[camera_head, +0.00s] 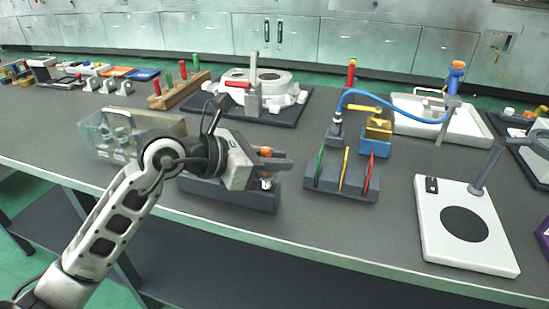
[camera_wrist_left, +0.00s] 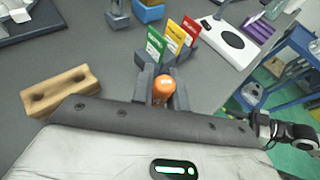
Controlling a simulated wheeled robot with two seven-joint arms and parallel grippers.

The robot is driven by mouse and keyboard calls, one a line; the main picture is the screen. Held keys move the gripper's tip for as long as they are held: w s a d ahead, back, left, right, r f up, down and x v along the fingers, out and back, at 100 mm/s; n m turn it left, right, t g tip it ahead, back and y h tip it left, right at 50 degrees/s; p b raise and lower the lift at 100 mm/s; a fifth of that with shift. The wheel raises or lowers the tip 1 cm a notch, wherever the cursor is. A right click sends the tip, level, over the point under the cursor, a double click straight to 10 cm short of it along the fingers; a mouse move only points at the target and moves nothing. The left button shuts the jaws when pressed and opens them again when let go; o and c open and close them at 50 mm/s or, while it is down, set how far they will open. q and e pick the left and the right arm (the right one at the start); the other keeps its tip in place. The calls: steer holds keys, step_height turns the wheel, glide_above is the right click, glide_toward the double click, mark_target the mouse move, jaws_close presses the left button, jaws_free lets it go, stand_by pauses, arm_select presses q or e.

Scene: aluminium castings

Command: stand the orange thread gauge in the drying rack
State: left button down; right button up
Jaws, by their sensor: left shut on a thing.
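My left gripper (camera_head: 275,162) is shut on the orange thread gauge (camera_head: 265,151). In the left wrist view the gauge's rounded orange end (camera_wrist_left: 165,91) sits between the two dark fingers (camera_wrist_left: 162,88); its lower part is hidden. The gripper is held over the right part of a low dark grey block (camera_head: 225,193) at the table's front. The gripper hides much of this block, and I cannot tell for sure that it is the drying rack. Any gap between gauge and block is unclear. My right gripper is not clearly in view.
Right of the gripper stands a grey slotted holder (camera_head: 341,190) with green, yellow and red cards. A clear bin (camera_head: 105,140) is at the left. A wooden block with pegs (camera_head: 168,97) stands farther back. A tan block with two hollows (camera_wrist_left: 60,92) lies nearby. A white stand (camera_head: 455,245) is at the right.

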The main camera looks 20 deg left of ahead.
arm_select(q)
steer(key=shift+f+b, duration=0.95)
steer(key=shift+f, duration=0.3)
arm_select(e)
steer(key=shift+f, duration=1)
arm_select(q)
steer(key=c, duration=1.3)
jaws_free()
arm_select(e)
steer(key=shift+r, duration=0.1)
arm_select(q)
steer(key=shift+v, duration=0.85)
steer(key=b+v, duration=0.2)
steer(key=v, duration=1.2)
steer(key=shift+r, duration=0.15)
arm_select(e)
steer(key=shift+a+r+t, duration=0.2)
steer(key=shift+r+t, duration=0.1)
steer(key=shift+r, duration=0.2)
